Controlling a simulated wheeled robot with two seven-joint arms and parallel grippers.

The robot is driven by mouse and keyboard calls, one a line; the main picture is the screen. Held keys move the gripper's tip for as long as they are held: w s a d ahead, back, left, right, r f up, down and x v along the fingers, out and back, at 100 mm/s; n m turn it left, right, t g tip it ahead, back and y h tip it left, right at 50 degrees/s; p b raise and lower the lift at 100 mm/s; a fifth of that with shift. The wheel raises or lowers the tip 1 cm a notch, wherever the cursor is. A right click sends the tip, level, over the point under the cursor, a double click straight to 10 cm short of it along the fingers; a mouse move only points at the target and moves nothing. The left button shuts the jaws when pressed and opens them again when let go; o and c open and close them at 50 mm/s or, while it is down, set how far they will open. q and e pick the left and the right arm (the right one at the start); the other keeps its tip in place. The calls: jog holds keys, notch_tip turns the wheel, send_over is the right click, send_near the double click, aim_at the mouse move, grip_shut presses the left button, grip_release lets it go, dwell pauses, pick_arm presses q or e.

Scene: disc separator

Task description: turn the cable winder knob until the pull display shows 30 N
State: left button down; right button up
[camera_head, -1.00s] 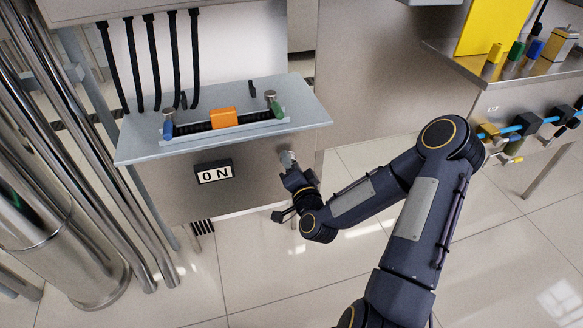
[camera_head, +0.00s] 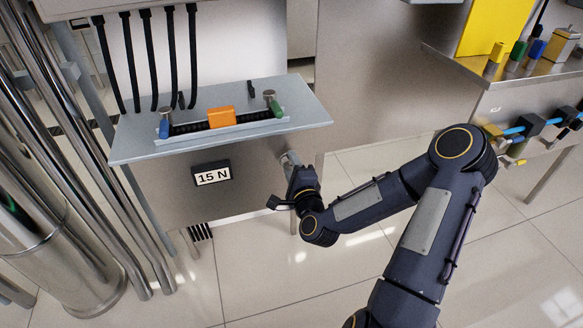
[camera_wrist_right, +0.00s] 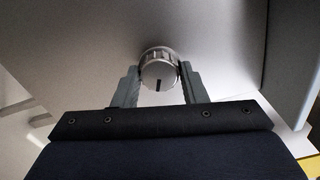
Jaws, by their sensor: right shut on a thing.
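The pull display (camera_head: 212,176) on the cabinet's front panel reads 15 N. The cable winder knob (camera_wrist_right: 160,72) is a round grey metal knob with a dark index mark, which points down in the right wrist view. My right gripper (camera_wrist_right: 159,80) is shut on the knob, one finger at each side. In the head view the right gripper (camera_head: 292,166) is at the front panel, right of the display, and mostly covers the knob. My left gripper is not in view.
Above the display a grey shelf (camera_head: 300,108) juts out, holding an orange block (camera_head: 221,117) on a black strip between blue and green parts. Black cables (camera_head: 150,60) hang behind it. Metal pipes (camera_head: 75,150) stand at left. Another bench (camera_head: 520,85) is at right.

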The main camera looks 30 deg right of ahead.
jog(key=shift+m, duration=0.4)
jog(key=o, duration=1)
jog(key=v, duration=0.8)
jog(key=shift+w, duration=0.1)
